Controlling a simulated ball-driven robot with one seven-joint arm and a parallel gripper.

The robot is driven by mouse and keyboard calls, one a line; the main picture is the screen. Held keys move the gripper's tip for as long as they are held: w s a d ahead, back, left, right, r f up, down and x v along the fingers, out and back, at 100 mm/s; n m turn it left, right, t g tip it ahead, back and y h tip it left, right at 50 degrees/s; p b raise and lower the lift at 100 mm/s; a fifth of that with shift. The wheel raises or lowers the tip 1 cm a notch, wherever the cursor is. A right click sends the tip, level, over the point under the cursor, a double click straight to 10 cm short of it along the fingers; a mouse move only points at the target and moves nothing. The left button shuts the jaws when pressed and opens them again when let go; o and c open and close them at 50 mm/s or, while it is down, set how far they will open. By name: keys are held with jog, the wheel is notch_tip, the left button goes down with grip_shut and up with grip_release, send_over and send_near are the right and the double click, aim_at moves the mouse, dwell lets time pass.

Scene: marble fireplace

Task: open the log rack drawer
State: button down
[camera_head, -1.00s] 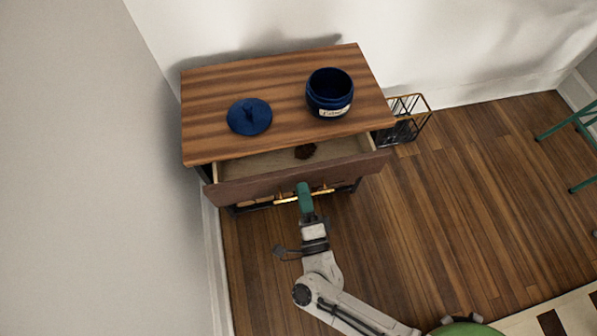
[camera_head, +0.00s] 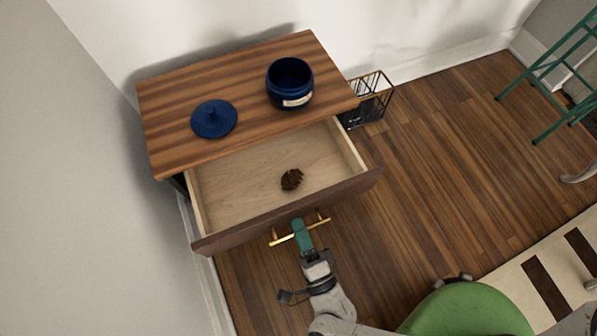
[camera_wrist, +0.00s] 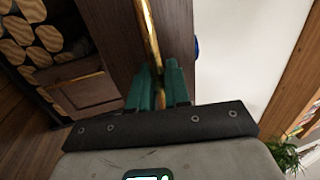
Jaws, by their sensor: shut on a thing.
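The log rack drawer (camera_head: 250,176) stands pulled well out from under the wooden top, with its pale inside in view. A small brown pine cone-like thing (camera_head: 291,179) lies in it. My gripper (camera_head: 302,234) is shut on the brass handle (camera_head: 284,239) of the drawer front (camera_head: 350,187). In the wrist view the green fingers (camera_wrist: 159,88) sit on both sides of the brass bar (camera_wrist: 149,30). Cut logs (camera_wrist: 30,40) show beside the drawer front there.
On the wooden top (camera_head: 180,85) stand an open dark blue jar (camera_head: 289,84) and its blue lid (camera_head: 213,118). A wire basket (camera_head: 370,101) stands right of the rack. A green stool (camera_head: 550,75) is at far right. Floor (camera_head: 430,160) between is clear.

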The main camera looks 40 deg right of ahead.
jog(key=shift+f, duration=0.1)
jog(key=c, duration=1.2)
grip_release()
jog(key=shift+c, duration=0.2)
jog(key=v, duration=1.1)
jog(key=shift+w, duration=0.1)
